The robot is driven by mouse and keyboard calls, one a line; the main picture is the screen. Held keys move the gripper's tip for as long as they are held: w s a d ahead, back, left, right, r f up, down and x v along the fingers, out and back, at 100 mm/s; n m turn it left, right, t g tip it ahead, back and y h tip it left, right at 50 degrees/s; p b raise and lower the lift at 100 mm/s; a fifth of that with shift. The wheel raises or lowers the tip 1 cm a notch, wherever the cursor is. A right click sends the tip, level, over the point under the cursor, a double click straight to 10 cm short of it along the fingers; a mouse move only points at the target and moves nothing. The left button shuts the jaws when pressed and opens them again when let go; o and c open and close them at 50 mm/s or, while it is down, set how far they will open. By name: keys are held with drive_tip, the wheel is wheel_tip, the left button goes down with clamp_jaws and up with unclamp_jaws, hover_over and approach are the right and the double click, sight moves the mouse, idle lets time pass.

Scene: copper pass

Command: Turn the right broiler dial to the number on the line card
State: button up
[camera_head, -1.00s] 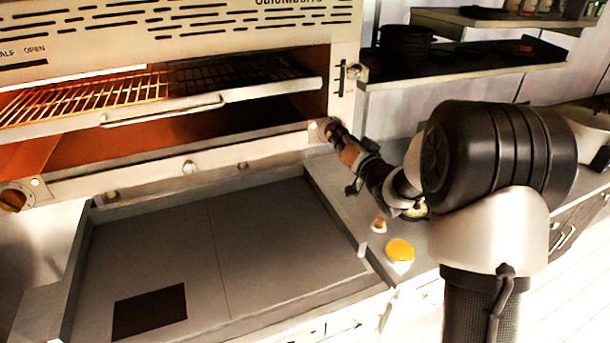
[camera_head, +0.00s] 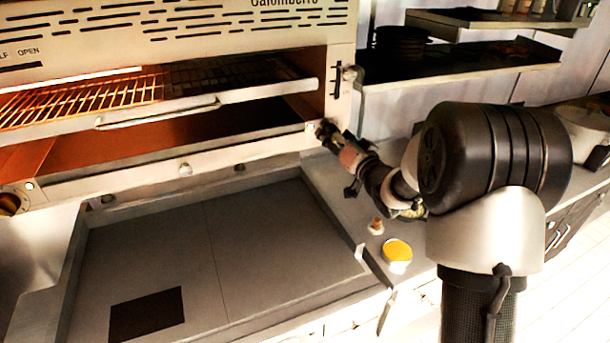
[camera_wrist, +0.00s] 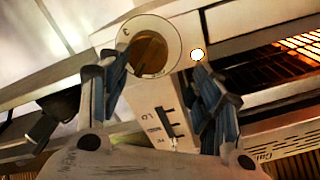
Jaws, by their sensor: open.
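The right broiler dial (camera_wrist: 151,54) is a round brown knob in a pale ring, seen in the wrist view. A small mark like a numeral shows on the ring, too blurred to read surely. My gripper (camera_wrist: 153,64) is open, with one finger on each side of the dial; I cannot tell whether either finger touches it. In the head view my gripper (camera_head: 325,130) is at the right end of the broiler's lower front panel (camera_head: 200,163) and hides the dial. I cannot make out a line card in either view.
A lit white lamp (camera_wrist: 197,54) is beside the dial. A slider (camera_wrist: 168,122) is on the panel nearby. The left dial (camera_head: 10,203) is at the far left. A yellow-topped cup (camera_head: 397,250) stands on the counter below my arm. The broiler rack (camera_head: 85,100) glows.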

drive_tip(key=shift+s+r, duration=0.1)
drive_tip(key=a+v, duration=0.1)
drive_tip(key=v, duration=1.3)
drive_tip(key=shift+r, duration=0.55)
drive_tip(key=shift+s+a, duration=0.15)
drive_tip(key=s+d+f+g+h+b, duration=0.2)
drive_tip(key=s+g+h, duration=0.1)
drive_tip(key=s+h, duration=0.15)
drive_tip(key=s+d+f+g+h+b, duration=0.2)
drive_tip(key=s+g+h, duration=0.1)
drive_tip(key=s, duration=0.2)
drive_tip(key=s+a+f+n+g, duration=0.1)
drive_tip(key=s+a+f+g, duration=0.1)
drive_tip(key=s, duration=0.5)
drive_tip(key=s+a+f+n+g+y+b, duration=0.1)
drive_tip(key=s+a+g, duration=0.1)
drive_tip(key=s, duration=0.5)
drive_tip(key=s+a+f+n+g+y+b, duration=0.1)
drive_tip(key=s+a+f+g, duration=0.1)
drive_tip(key=s, duration=0.5)
drive_tip(key=shift+a+f+g, duration=0.35)
drive_tip(key=shift+a+g, duration=0.05)
drive_tip(key=shift+a, duration=0.05)
